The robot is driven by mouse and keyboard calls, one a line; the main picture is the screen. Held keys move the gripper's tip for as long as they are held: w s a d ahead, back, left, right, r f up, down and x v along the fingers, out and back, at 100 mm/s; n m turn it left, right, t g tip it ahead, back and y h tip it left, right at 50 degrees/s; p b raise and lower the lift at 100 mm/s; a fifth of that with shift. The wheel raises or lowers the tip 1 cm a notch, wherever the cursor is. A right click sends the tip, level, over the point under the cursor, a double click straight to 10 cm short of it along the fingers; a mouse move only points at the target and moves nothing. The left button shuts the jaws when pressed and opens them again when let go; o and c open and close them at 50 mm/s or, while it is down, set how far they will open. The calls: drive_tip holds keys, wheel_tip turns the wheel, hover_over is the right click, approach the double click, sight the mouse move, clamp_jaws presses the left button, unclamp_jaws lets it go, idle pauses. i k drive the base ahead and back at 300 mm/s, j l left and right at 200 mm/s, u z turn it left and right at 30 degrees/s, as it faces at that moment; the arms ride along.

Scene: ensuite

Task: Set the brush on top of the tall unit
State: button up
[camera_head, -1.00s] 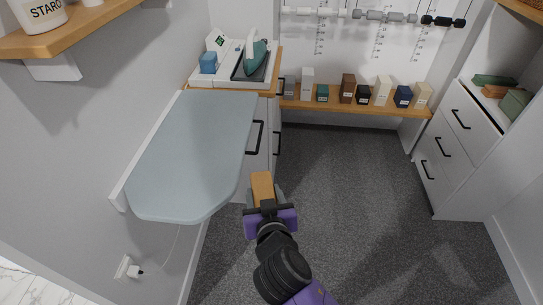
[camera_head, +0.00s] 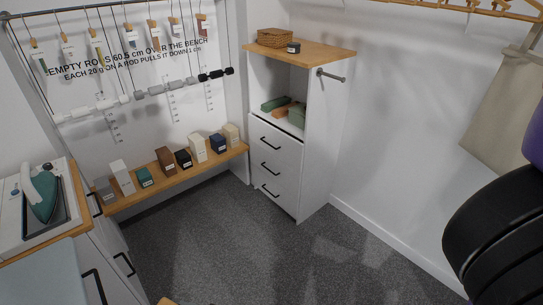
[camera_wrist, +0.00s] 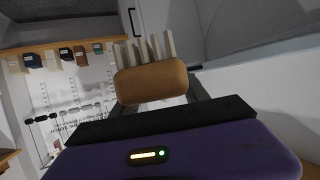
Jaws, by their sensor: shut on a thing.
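The brush (camera_wrist: 152,82) has a rounded brown wooden body with pale bristle-like strips showing beyond it in the wrist view. My gripper (camera_wrist: 155,101) is shut on it; the fingers are partly hidden behind the brush and the dark gripper body. In the head view only a small tan sliver, probably the brush, shows at the bottom edge. The tall unit (camera_head: 318,140) is white with a wooden top (camera_head: 335,53), an open shelf and several drawers. It stands in the far corner, well apart from my gripper.
A bench (camera_head: 180,178) bears several boxes. The grey floor (camera_head: 230,250) is clear.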

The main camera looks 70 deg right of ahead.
sight(317, 55)
drive_tip(key=i+l+z, duration=0.1)
drive_tip(key=i+z, duration=0.15)
drive_tip(key=z, duration=0.15)
drive_tip(key=i+z, duration=0.55)
drive_tip(key=z, duration=0.2)
drive_tip(key=i+j+z, duration=0.15)
drive_tip(key=z, duration=0.2)
drive_tip(key=i+j+z, duration=0.15)
drive_tip(key=i+z, duration=0.25)
drive_tip(key=i+j+z, duration=0.2)
drive_tip(key=z, duration=0.2)
drive_tip(key=i+j+z, duration=0.25)
drive_tip(key=z, duration=0.15)
drive_tip(key=i+j+z, duration=0.2)
drive_tip(key=j+z, duration=0.15)
drive_tip(key=i+j+z, duration=0.1)
drive_tip(key=j+z, duration=0.7)
drive_tip(key=j, duration=0.15)
drive_tip(key=j+z, duration=0.4)
drive_tip(key=z, duration=0.3)
drive_tip(key=j+u, duration=0.2)
